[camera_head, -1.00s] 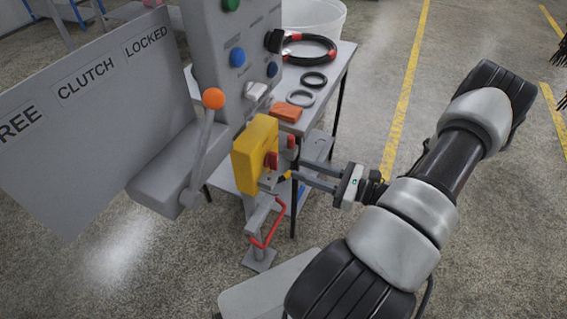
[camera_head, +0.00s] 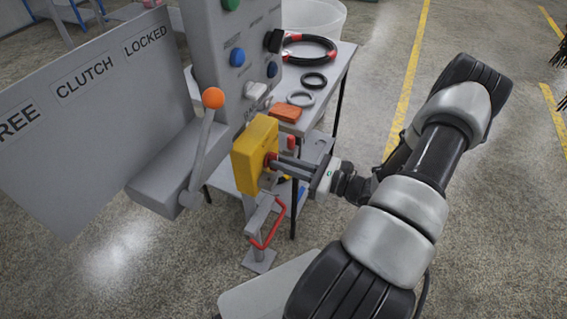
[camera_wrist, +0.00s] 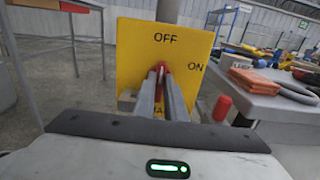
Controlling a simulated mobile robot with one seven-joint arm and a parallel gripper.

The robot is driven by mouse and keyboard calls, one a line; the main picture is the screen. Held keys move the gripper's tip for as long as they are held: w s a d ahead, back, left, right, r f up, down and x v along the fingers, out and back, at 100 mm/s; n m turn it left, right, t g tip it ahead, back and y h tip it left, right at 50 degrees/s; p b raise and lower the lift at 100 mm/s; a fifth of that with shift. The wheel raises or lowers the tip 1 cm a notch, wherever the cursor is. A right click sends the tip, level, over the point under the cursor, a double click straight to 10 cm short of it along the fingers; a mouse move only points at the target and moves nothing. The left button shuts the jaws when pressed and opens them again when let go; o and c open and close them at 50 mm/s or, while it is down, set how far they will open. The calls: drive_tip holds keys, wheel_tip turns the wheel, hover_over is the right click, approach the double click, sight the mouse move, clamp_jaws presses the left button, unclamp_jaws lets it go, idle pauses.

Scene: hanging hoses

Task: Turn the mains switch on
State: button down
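The mains switch is a yellow box (camera_head: 254,150) on the grey machine post, with a red handle (camera_head: 268,160) on its face. In the wrist view the yellow plate (camera_wrist: 140,55) reads OFF at the top and ON at the right. The red handle (camera_wrist: 161,67) stands upright, towards OFF. My gripper (camera_head: 274,162) reaches the handle from the right. In the wrist view its fingers (camera_wrist: 161,76) are close together, one on each side of the handle, and look shut on it. They hide most of the handle and the lettering below.
A lever with an orange knob (camera_head: 213,98) stands left of the box, beside the clutch panel (camera_head: 90,110). A table (camera_head: 342,68) behind holds rings, a hose and an orange block (camera_head: 286,112). A red cylinder (camera_wrist: 222,107) is right of the switch. A red bar (camera_head: 272,232) is below.

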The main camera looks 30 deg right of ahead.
idle(0.3)
drive_tip(key=m+p, duration=0.1)
drive_tip(key=m, duration=0.5)
drive_tip(key=m+p, duration=0.2)
drive_tip(key=m, duration=0.4)
drive_tip(key=m+p, duration=0.2)
drive_tip(key=m, duration=0.3)
drive_tip(key=shift+w+d+f+m, duration=0.15)
drive_tip(key=shift+d+f+m, duration=0.1)
drive_tip(key=shift+f+m, duration=0.15)
idle(0.4)
drive_tip(key=c, duration=1.8)
unclamp_jaws()
drive_tip(key=v, duration=1.7)
drive_tip(key=shift+d, duration=0.15)
